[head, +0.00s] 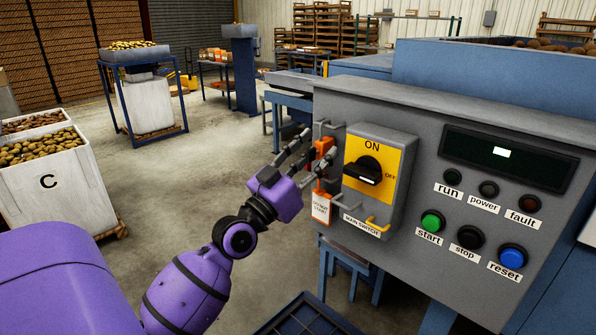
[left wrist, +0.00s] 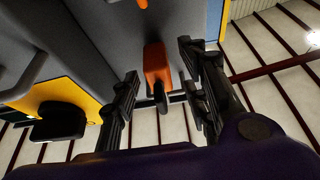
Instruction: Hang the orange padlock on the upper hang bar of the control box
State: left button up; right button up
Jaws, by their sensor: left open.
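The orange padlock (head: 325,147) is at the left side of the control box (head: 432,108), close to the grey upper hang bar (head: 321,126). Whether its shackle is around that bar cannot be made out. My left gripper (head: 307,156) is open, with its dark fingers around the padlock and partly covering it. In the left wrist view the padlock (left wrist: 157,62) shows between the two spread fingers (left wrist: 163,92), with gaps on both sides. An orange and white tag (head: 321,208) hangs below, near a lower grey bar (head: 346,192). My right gripper is out of view.
The yellow main switch (head: 375,163) with its black knob and a yellow bar (head: 378,224) are just right of my gripper. Push buttons (head: 432,221) line the panel. A blue crate (head: 305,318) stands below.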

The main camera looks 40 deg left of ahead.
pick_arm(q)
jog(key=v, duration=1)
jog(key=shift+s, duration=0.3)
jog(key=s+d+f+g, duration=0.2)
jog(key=f+g, duration=0.1)
jog(key=f, duration=0.7)
jog(key=s+d+f+g+y+p, duration=0.1)
jog(key=s+d+f+g, duration=0.15)
jog(key=f, duration=0.75)
jog(key=s+d+f+g, duration=0.1)
jog(key=s+f+g, duration=0.15)
jog(key=f, duration=0.75)
jog(key=s+d+f+g+p, duration=0.1)
jog(key=s+d+f+g, duration=0.2)
jog(key=s+d+f, duration=0.3)
jog(key=s+d+f+g+p, duration=0.1)
jog(key=s+d+f+g, duration=0.2)
jog(key=s+d+f, duration=0.4)
jog(key=s+f, duration=0.2)
jog(key=s, duration=0.4)
jog(key=shift+f+n+y, duration=0.3)
jog(key=shift+n, duration=0.1)
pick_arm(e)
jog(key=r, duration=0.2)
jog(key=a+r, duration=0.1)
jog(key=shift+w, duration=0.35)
